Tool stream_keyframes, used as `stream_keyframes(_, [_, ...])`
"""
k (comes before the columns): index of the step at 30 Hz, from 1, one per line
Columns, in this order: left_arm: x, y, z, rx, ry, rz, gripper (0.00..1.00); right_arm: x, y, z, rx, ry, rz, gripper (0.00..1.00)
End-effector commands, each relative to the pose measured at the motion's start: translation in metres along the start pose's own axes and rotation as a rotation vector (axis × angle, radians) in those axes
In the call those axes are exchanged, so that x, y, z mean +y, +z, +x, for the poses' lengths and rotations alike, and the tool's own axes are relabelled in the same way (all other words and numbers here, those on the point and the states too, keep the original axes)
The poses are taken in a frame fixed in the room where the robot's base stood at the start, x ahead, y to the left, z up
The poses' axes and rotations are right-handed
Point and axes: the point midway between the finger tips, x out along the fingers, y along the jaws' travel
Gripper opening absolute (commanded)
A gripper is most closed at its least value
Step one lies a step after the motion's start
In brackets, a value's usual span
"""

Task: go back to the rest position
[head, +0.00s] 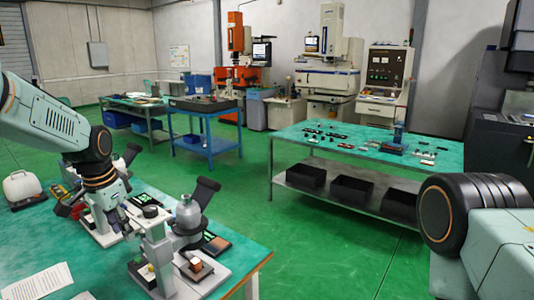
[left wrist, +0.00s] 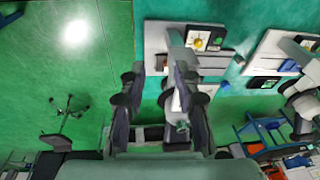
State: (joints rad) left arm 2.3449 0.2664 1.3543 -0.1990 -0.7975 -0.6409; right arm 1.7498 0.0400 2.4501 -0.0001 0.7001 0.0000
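My left arm comes in from the left in the head view. Its gripper (head: 118,222) points down over the near green table (head: 235,253), close to the bench instruments. In the left wrist view the two dark fingers (left wrist: 158,82) stand apart, with nothing visibly gripped. A pale instrument column (left wrist: 176,58) shows beyond the fingers, near the right one; I cannot tell whether they touch. My right arm's dark round joint and pale link show at the lower right of the head view. My right gripper is out of view.
A grey bench instrument (head: 155,250) stands close to the left gripper, with a silver-topped one (head: 187,213) beside it. A far green table (head: 318,147) holds small parts, with black bins (head: 352,190) below. Green floor between is clear.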

Motion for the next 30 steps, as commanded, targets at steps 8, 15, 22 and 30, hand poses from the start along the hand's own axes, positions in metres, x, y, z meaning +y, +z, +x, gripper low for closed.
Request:
stream_keyframes(8, [0.021,-0.013,0.045,0.158,-0.052,-0.168,0.32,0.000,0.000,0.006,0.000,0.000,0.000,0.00])
stream_keyframes(15, [0.089,0.028,0.160,0.249,-0.047,-0.379,0.32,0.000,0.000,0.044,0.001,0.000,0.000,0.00])
stream_keyframes(22, [0.170,0.111,0.260,0.238,-0.028,-0.541,0.32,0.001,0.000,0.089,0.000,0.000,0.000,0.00])
stream_keyframes(30, [0.264,0.235,0.342,0.107,-0.010,-0.637,0.32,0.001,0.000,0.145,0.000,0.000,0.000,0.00])
